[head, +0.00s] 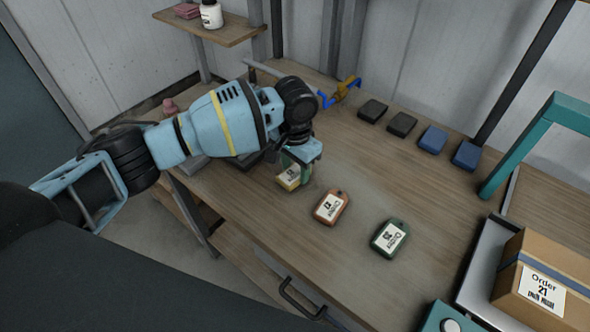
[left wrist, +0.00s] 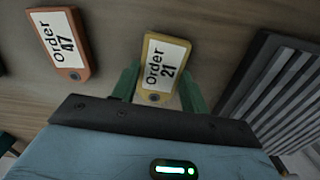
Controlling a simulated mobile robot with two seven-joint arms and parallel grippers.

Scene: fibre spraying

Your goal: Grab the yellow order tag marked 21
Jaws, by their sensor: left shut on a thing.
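The yellow order tag (head: 289,178) is at the front edge of the wooden table, between the fingers of my left gripper (head: 298,165). In the left wrist view the tag (left wrist: 160,68) reads "Order 21" and sits between the green fingers (left wrist: 157,85). The gripper is shut on it. I cannot tell whether the tag still touches the table. An orange tag (head: 331,207) lies to its right; in the left wrist view this tag (left wrist: 66,42) reads "Order 47". My right gripper is not in view.
A green tag (head: 390,238) lies farther right. Two black and two blue blocks (head: 432,138) stand at the back. A cardboard box (head: 545,275) labelled Order 21 sits at the right. A grey ribbed thing (left wrist: 285,90) is beside my left gripper. The middle of the table is clear.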

